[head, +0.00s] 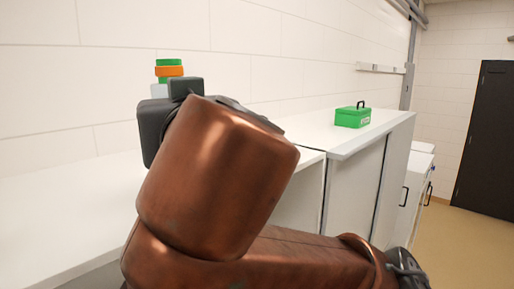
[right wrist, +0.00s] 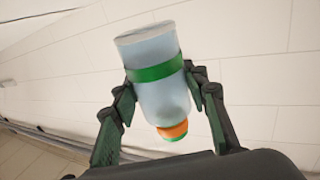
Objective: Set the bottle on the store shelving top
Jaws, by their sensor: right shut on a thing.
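The bottle (right wrist: 160,95) is pale and translucent with a green band, and its orange and green cap end points down in the right wrist view. In the head view its orange and green top (head: 168,69) shows above my right gripper (head: 185,88); most of its body is hidden. My right gripper (right wrist: 160,88) is shut on the bottle, with a finger on each side near the green band. A white storage unit with a flat top (head: 312,135) stands to the right of the bottle. My left gripper is not in view.
A green case (head: 352,116) with a black handle sits on the white unit's top, which has bare room in front of it. A lower white counter (head: 60,220) lies at left. My copper arm hides the middle. A dark door (head: 488,140) stands at far right.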

